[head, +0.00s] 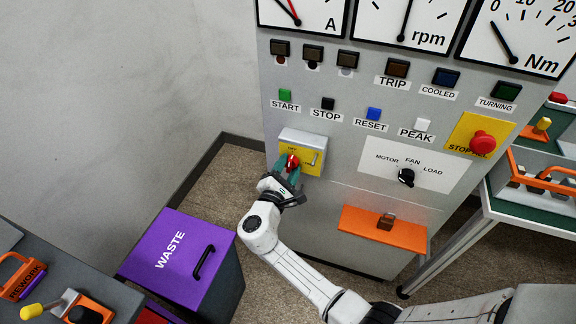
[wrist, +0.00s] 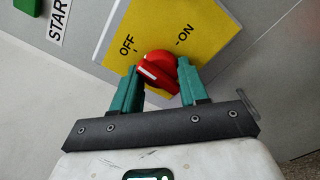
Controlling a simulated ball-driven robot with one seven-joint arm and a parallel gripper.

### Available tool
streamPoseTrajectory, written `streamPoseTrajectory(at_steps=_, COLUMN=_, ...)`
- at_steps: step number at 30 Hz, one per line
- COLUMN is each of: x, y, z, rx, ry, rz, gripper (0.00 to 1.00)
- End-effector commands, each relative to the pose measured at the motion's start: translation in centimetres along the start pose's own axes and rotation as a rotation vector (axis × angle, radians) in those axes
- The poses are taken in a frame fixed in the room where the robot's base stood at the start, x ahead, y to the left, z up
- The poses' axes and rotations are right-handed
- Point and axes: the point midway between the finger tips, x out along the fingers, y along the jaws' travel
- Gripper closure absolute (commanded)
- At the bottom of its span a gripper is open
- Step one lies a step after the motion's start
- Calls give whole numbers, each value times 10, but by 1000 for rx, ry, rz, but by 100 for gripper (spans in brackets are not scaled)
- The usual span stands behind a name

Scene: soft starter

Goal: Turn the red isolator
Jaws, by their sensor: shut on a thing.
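The red isolator (wrist: 159,68) is a red rotary knob on a yellow plate (wrist: 205,30) marked OFF and ON. In the wrist view the knob's white mark lies at its left end, on the OFF side. The isolator also shows in the head view (head: 292,161), on its box below the START and STOP buttons. My gripper (wrist: 158,75) has a green finger on each side of the knob and is shut on it. In the head view my gripper (head: 290,172) reaches the isolator from below and partly covers the plate.
The grey panel holds START (head: 285,96), STOP (head: 327,103) and RESET (head: 374,113) buttons above. A black selector (head: 406,177) and an orange ledge (head: 360,231) are to the right. A purple WASTE bin (head: 175,262) stands lower left. Bare floor lies between bin and panel.

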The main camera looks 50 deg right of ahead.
Motion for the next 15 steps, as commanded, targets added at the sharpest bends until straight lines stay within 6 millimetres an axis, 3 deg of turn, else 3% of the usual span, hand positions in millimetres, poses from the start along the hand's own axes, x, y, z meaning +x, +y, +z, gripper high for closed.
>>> streamPoseTrajectory(at_steps=15, x=-1, y=-1, z=-2, rx=-123, ry=5, rz=1, gripper=87)
